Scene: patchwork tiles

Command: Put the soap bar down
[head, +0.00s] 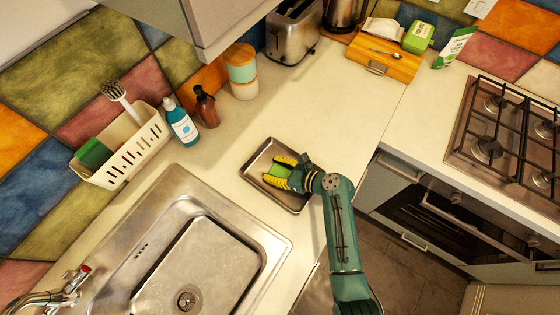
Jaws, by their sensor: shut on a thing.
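The green soap bar (281,171) is between the yellow fingers of my gripper (272,170), which is shut on it. My gripper comes in from the right, over a shallow metal tray (284,198) on the counter beside the sink. The fingers and the wrist hide part of the soap bar. I cannot tell whether the bar touches the tray's floor or is held just above it.
A metal sink (205,262) is at the lower left. A white caddy (128,150), a blue bottle (182,125), a brown bottle (206,108) and stacked canisters (242,72) line the wall. A gas stove (505,140) is at right. Counter above the tray is clear.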

